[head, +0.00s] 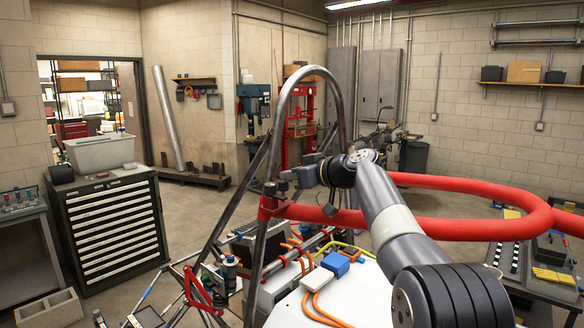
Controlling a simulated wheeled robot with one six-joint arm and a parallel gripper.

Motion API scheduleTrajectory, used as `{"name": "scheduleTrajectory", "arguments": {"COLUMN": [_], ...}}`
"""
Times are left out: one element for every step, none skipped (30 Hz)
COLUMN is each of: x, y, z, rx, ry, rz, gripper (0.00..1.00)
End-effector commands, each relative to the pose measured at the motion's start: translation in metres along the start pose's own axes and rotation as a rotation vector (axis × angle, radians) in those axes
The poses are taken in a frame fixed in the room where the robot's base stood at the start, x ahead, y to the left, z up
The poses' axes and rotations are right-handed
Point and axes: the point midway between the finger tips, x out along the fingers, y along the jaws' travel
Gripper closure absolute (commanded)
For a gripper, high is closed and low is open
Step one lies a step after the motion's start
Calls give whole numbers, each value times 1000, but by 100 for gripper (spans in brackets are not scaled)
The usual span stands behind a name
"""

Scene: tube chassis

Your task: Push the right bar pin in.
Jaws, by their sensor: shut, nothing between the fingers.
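The red padded bar (340,218) is a long loop across the right half of the head view. Its near end meets the dark tube frame (262,240) at a red bracket (266,207). My gripper (277,188) is small in view, shut and empty, at the end of my arm just above that bracket. I cannot tell whether it touches the bracket or the tube. The right bar pin cannot be told apart from the dark parts around the bracket and my gripper.
Below are a white panel (325,300), a blue connector block (335,263) and orange cables (318,309). A drawer cabinet (107,225) stands left, with open floor between it and the chassis.

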Motion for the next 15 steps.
{"name": "scheduleTrajectory", "arguments": {"x": [0, 0, 0, 0, 0, 0, 0, 0, 0, 0, 0, 0, 0, 1, 1], "y": [0, 0, 0, 0, 0, 0, 0, 0, 0, 0, 0, 0, 0, 0, 0], "z": [1, 1, 1, 1, 1, 1, 1, 1, 1, 1, 1, 2, 3, 4, 7], "rx": [0, 0, 0, 0, 0, 0, 0, 0, 0, 0, 0, 0, 0, 0, 0], "ry": [0, 1, 1, 1, 1, 1, 1, 0, 0, 0, 0, 0, 0, 0, 0], "rz": [0, 0, 0, 0, 0, 0, 0, 0, 0, 0, 0, 0, 0, 0, 0], "gripper": [100, 100, 100, 100, 100, 100, 100, 100, 100, 100, 100, 100, 100, 100, 100]}}
